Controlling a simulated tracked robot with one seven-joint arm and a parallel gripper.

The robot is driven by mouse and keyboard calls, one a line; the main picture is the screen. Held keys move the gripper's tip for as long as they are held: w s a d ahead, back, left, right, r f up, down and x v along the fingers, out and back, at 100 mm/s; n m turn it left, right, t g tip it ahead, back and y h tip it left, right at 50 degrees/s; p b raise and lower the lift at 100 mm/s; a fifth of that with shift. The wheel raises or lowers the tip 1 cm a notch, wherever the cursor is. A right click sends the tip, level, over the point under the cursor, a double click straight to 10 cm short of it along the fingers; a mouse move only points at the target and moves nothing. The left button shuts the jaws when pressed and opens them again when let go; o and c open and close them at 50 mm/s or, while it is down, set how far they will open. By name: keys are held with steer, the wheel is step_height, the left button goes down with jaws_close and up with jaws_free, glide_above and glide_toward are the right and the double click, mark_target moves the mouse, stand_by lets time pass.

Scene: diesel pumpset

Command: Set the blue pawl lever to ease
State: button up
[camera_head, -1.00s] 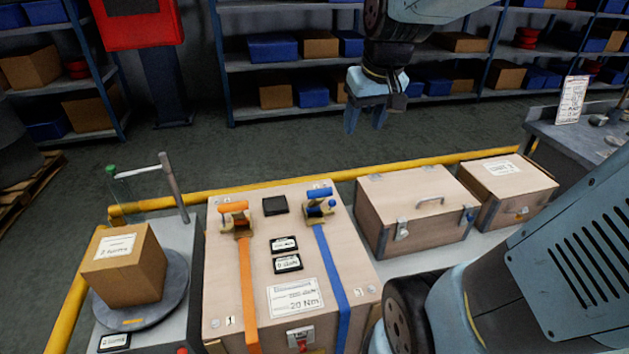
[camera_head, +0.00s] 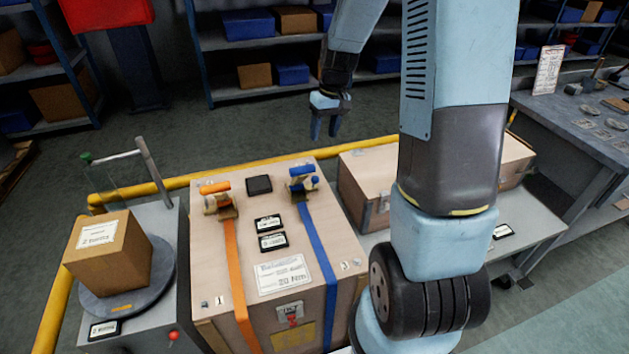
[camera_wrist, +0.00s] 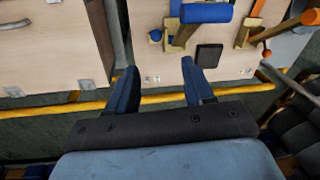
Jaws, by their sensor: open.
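The blue pawl lever (camera_head: 302,171) sits on a brass ratchet on top of a wooden crate (camera_head: 205,262), at the head of a blue strap (camera_head: 318,245). A small blue knob shows beside it. My gripper (camera_head: 329,128) is open and empty in the air behind the crate, above and apart from the lever. Both fingers of my gripper (camera_wrist: 160,85) show in the wrist view with nothing between them. The lever's setting cannot be read.
An orange ratchet lever (camera_head: 214,187) with an orange strap (camera_head: 237,275) stands left of the blue one. A black block (camera_head: 259,185) lies between them. A yellow rail (camera_head: 160,189) runs behind the crate. A carton (camera_head: 108,255) sits on a round plate at left.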

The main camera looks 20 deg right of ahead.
glide_toward(315, 178)
steer(key=shift+g, duration=0.3)
steer(key=f, duration=0.7)
steer(key=a+f, duration=0.1)
steer(key=f, duration=0.3)
steer(key=shift+w+a+f, duration=0.15)
steer(key=shift+w, duration=0.2)
steer(key=shift+c, duration=0.2)
jaws_close()
